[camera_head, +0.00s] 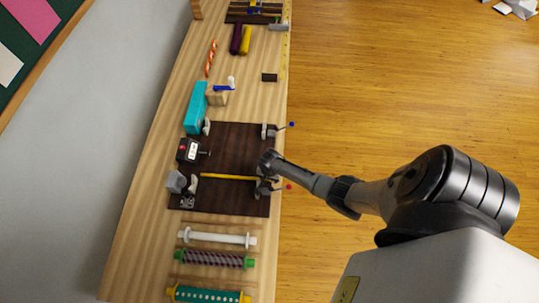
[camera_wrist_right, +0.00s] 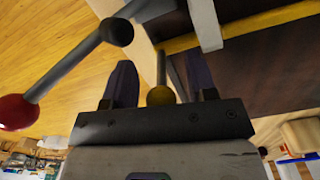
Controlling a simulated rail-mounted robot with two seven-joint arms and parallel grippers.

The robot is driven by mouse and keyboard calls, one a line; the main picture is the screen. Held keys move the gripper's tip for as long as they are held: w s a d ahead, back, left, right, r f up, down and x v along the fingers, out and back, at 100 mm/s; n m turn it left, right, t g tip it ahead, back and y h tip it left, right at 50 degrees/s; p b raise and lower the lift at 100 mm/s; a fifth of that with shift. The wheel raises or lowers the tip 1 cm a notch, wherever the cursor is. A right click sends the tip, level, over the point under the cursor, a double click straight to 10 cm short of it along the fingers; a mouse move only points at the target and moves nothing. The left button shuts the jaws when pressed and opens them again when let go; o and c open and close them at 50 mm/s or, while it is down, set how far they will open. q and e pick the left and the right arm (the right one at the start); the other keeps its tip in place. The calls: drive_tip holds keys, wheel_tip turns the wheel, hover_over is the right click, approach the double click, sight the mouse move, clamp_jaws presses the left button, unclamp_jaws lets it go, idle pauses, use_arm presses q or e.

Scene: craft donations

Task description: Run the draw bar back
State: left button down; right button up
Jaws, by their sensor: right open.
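A slim yellow bar (camera_head: 228,177) lies across the dark base board (camera_head: 230,148) in the head view. In the right wrist view the yellow bar (camera_wrist_right: 268,20) passes a pale grey bracket (camera_wrist_right: 205,20). A brass-coloured knob (camera_wrist_right: 160,96) on a thin rod sits between the open fingers of my right gripper (camera_wrist_right: 160,75). I cannot tell whether the fingers touch it. A lever with a red ball (camera_wrist_right: 15,112) stands to the left of the fingers. In the head view my right gripper (camera_head: 265,180) is at the board's right edge. My left gripper is out of view.
A second lever with a blue ball (camera_head: 291,125) stands farther up the board's right edge. A black box (camera_head: 188,150), a teal block (camera_head: 195,107) and several spools, one white (camera_head: 216,238), stand on the bench. The wooden floor to the right is mostly clear.

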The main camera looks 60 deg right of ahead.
wheel_tip(320, 180, up, 13)
drive_tip(key=shift+f+p, duration=0.2)
drive_tip(key=shift+p, duration=0.6)
drive_tip(key=shift+r, duration=0.6)
